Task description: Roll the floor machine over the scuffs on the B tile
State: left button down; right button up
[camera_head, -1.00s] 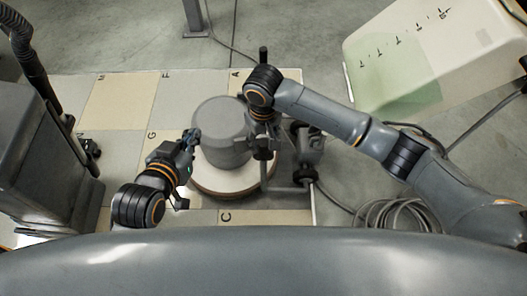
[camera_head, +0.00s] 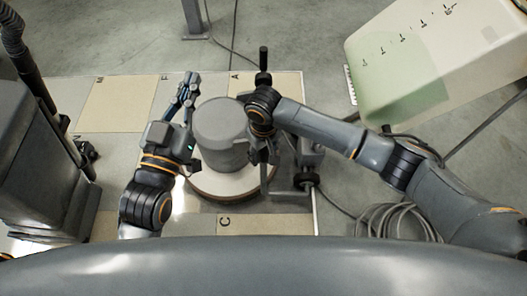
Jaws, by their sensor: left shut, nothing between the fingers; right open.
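The floor machine (camera_head: 221,122) has a grey motor drum on a round pale base with a brown rim. It stands upright on the lettered floor tiles (camera_head: 118,103). Its handle bar ends in a black grip (camera_head: 263,58) at the top. My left gripper (camera_head: 189,82) is shut and empty, left of the drum, fingers pointing up the picture. My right gripper (camera_head: 262,155) is open at the machine's right side, by the handle post; its fingers are mostly hidden by my own wrist.
A dark grey machine with a hose (camera_head: 38,165) stands at the left. A pale tank with a greenish liquid (camera_head: 430,55) is at the upper right. A coiled cable (camera_head: 395,221) lies right of the tiles.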

grip_shut()
